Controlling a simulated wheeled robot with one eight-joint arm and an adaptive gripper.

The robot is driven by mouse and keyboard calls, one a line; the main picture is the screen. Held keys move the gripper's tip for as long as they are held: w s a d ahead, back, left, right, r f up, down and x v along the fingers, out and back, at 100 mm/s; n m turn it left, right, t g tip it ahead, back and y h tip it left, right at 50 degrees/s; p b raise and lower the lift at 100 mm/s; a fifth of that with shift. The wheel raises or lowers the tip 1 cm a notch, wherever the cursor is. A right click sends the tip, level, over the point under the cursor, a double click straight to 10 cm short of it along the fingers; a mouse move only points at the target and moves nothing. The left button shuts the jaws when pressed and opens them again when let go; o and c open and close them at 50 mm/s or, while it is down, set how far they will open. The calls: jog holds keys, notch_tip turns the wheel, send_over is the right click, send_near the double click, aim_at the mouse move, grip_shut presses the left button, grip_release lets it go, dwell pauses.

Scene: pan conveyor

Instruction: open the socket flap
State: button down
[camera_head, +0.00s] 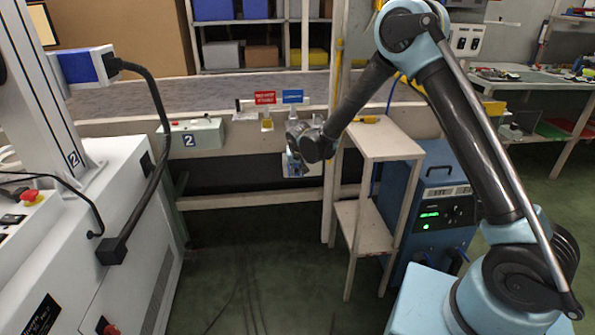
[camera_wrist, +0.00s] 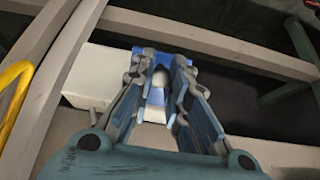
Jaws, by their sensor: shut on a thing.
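My gripper (camera_head: 298,158) is low in front of the conveyor's front beam, left of the small white stand. In the wrist view, my gripper (camera_wrist: 160,68) has its two blue-padded fingers on either side of a small blue and white thing, which I take to be the socket flap (camera_wrist: 155,98). The fingers are shut on it. A blue edge shows at the fingertips and a pale face below it. The fingers hide much of the flap and the socket behind it, so I cannot tell how far it stands open.
The white stand (camera_head: 382,142) is close to the right of my gripper, with a blue machine (camera_head: 433,205) beyond it. Red and blue labels (camera_head: 279,98) are above.

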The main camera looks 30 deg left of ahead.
jog(key=shift+w+a+r, duration=0.1)
jog(key=shift+w+a, duration=0.05)
jog(key=shift+w, duration=0.2)
jog(key=c, duration=1.5)
grip_release()
jog(key=shift+s, duration=0.1)
jog(key=shift+s, duration=0.1)
jog(key=v, duration=1.1)
jog(key=shift+s+d+r, duration=0.15)
jog(key=shift+d+r, duration=0.05)
jog(key=shift+r, duration=0.1)
